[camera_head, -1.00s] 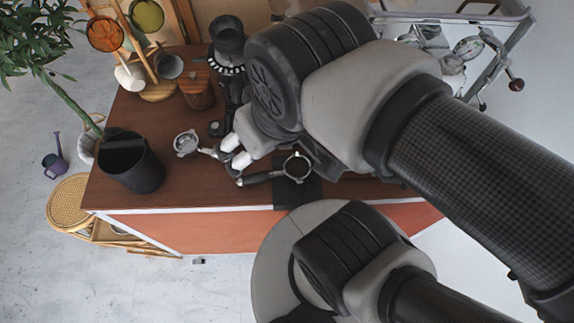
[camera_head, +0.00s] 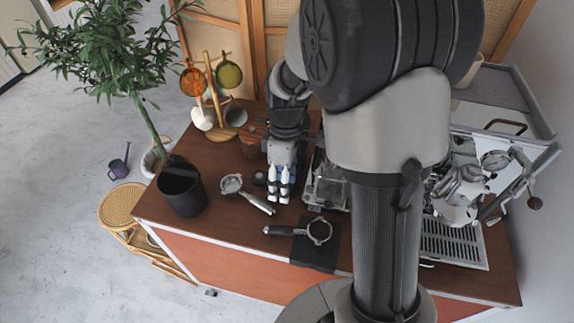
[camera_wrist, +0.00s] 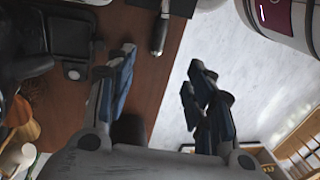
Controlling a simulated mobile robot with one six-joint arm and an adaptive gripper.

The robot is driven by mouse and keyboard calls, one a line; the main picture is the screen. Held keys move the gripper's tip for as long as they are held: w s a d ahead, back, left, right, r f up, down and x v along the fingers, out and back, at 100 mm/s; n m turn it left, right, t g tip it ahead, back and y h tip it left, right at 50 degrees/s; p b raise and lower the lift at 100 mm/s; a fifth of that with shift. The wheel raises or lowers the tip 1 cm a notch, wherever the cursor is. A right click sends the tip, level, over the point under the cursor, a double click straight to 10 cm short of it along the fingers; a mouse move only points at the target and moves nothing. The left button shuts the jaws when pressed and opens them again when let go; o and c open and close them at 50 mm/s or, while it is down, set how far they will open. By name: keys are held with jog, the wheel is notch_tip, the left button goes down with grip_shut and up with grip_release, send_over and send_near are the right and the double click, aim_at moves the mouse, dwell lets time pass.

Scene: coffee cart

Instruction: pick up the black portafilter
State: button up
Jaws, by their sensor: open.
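The black portafilter (camera_head: 318,232) lies on the black mat (camera_head: 318,256) near the counter's front edge in the head view. Its dark handle (camera_head: 280,230) points left, past the mat's edge. My gripper (camera_head: 278,196) points down behind and above that handle, apart from it, with nothing between its fingers. In the wrist view the spread fingers (camera_wrist: 158,80) are empty. A dark handle (camera_wrist: 160,32) shows beyond them at the top edge; its other end is cut off. A second portafilter with a silver basket (camera_head: 232,184) and grey handle lies left of my gripper.
A black bin (camera_head: 181,190) stands at the counter's left end. A wooden canister (camera_head: 253,140) and a cup rack (camera_head: 215,95) stand behind. The espresso machine (camera_head: 455,200) is at right, partly hidden by my arm. Bare counter lies left of the mat.

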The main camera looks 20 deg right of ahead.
jog(key=f, duration=0.2)
jog(key=b, duration=0.3)
send_over(282, 227)
jog(key=shift+n, duration=0.3)
jog(key=f, duration=1.1)
jog(key=shift+w+d, duration=0.1)
jog(key=shift+w, duration=0.25)
jog(key=shift+s+f+b, duration=0.2)
jog(key=shift+s+f, duration=0.05)
jog(key=shift+f, duration=1.1)
jog(key=shift+s+f+b, duration=0.2)
jog(key=shift+f, duration=1.15)
grip_shut()
